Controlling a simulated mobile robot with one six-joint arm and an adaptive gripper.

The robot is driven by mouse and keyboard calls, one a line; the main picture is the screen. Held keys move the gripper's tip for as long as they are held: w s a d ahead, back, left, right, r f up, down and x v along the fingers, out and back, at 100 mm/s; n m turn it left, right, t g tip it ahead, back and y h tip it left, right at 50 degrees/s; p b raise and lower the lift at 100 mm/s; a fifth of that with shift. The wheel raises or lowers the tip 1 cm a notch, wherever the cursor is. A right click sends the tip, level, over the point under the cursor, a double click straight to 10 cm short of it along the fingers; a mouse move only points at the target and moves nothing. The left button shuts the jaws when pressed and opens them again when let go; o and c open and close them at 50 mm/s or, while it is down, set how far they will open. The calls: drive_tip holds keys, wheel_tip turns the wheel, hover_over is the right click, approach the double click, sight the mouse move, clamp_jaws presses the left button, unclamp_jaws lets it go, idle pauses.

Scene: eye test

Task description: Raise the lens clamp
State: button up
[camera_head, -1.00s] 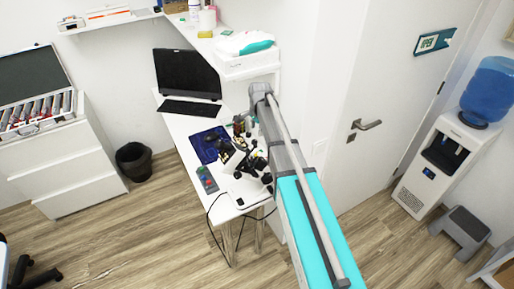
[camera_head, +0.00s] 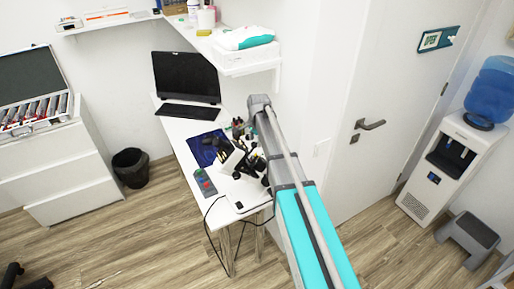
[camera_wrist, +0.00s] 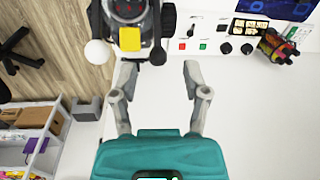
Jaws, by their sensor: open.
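My gripper (camera_wrist: 160,76) is open and empty in the wrist view, its two grey fingers apart above a white surface. Just beyond the left fingertip is a dark device with a round red-marked face (camera_wrist: 129,10), a yellow block (camera_wrist: 129,39), a white ball (camera_wrist: 98,52) and black knobs. It appears apart from the fingers. I cannot tell which part is the lens clamp. In the head view, a dark instrument (camera_head: 252,163) stands on the white desk (camera_head: 183,127), partly hidden by my arm. My fingers cannot be made out there.
A panel with buttons and black knobs (camera_wrist: 225,47) lies beyond the right fingertip, with a multicoloured item (camera_wrist: 278,46) farther right. A monitor (camera_head: 186,77) and keyboard (camera_head: 188,110) are at the desk's back. A shelf box (camera_head: 247,58) is above.

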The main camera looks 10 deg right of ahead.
drive_tip(key=shift+w+f+b, duration=0.1)
drive_tip(key=shift+f+b, duration=0.6)
drive_tip(key=shift+f, duration=0.25)
clamp_jaws()
